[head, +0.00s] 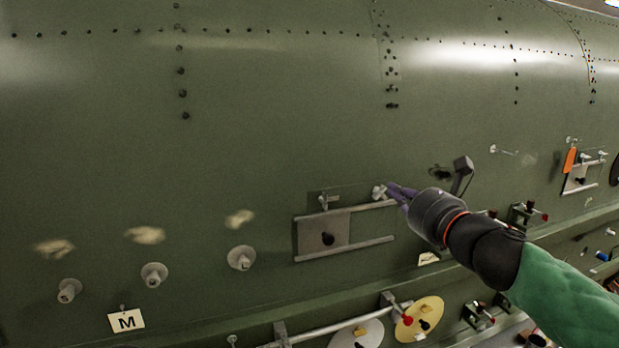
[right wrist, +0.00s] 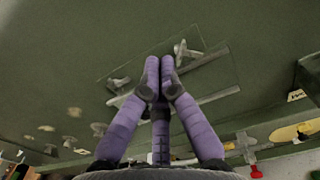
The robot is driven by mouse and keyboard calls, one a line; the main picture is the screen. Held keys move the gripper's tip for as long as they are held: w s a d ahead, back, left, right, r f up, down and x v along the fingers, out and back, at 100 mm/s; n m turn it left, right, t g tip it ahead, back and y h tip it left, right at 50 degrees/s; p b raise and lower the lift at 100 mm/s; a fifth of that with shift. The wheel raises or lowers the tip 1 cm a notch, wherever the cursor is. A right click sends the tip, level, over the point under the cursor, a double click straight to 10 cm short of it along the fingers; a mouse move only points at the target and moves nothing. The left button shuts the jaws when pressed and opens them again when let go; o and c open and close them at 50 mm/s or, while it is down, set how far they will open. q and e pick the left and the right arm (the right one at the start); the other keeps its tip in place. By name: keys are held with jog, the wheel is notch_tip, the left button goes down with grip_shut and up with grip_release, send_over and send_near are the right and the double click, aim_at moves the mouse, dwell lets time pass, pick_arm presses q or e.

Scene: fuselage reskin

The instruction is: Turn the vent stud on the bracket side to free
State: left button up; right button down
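Two pale wing-headed studs sit on a faint rectangular panel outline on the green fuselage skin. The left stud (head: 324,201) stands above a grey plate, and the right stud (head: 378,192) is beside my right gripper's fingertips. My right gripper (head: 389,190) has purple fingers, and they are pressed together in the right wrist view (right wrist: 160,66). There the right stud (right wrist: 184,50) shows just right of the tips, with nothing visible between them; contact is unclear. The left stud (right wrist: 118,83) shows to the left of the fingers. My left gripper is out of view.
Below the studs, a grey plate (head: 338,236) with a dark hole sits between two rails. A dark block on an arm (head: 463,165) sticks out just right of my gripper. A yellow disc (head: 425,313) is below.

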aim_at(383, 196)
jog(key=shift+s+d, duration=0.1)
jog(key=shift+s, duration=0.15)
jog(key=w+m, duration=0.2)
jog(key=w+d+f+m, duration=0.1)
jog(key=w+m, duration=0.1)
jog(key=w+d+m, duration=0.1)
jog(key=w+m, duration=0.1)
jog(key=shift+f, duration=0.35)
jog(key=shift+w+a, duration=0.15)
jog(key=shift+w, duration=0.05)
jog(key=shift+r, duration=0.2)
dwell(0.3)
